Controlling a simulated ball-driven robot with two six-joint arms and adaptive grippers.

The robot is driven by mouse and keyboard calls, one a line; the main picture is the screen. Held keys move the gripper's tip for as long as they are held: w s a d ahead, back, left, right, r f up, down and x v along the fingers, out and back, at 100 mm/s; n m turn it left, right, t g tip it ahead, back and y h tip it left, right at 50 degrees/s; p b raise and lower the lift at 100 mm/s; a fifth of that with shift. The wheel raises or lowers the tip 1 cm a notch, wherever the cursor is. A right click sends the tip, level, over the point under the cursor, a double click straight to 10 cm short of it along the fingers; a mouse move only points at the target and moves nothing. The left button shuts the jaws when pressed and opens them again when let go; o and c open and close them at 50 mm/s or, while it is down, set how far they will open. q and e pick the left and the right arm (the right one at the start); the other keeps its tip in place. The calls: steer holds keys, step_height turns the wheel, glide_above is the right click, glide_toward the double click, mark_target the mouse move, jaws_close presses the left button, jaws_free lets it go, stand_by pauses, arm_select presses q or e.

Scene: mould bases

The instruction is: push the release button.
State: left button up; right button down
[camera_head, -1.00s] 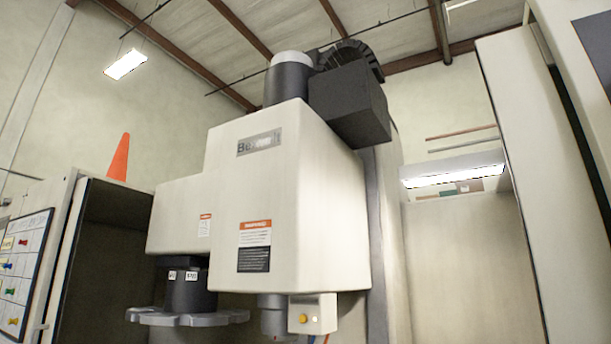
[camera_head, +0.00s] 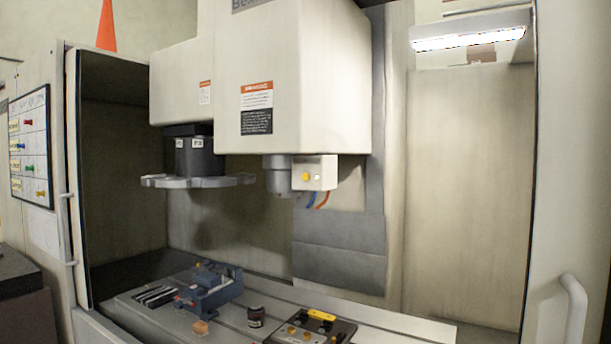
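A small yellow round button (camera_head: 306,176) sits on the front of a cream box (camera_head: 328,172) beside the grey spindle nose, under the machine's white head. A smaller pale button or light (camera_head: 317,177) is just right of it. I cannot read any label, so I cannot confirm which is the release button. The grey spindle (camera_head: 277,180) points down, and I see no tool clearly in it. Blue and orange hoses hang below the box. Neither of my grippers is in view.
The machine table (camera_head: 240,325) carries a blue vise (camera_head: 210,288), a dark jar (camera_head: 256,316) and a dark plate with yellow parts (camera_head: 312,329). A grey tool carousel (camera_head: 198,181) hangs left of the spindle. A door handle (camera_head: 574,308) stands at right. Space below the spindle is clear.

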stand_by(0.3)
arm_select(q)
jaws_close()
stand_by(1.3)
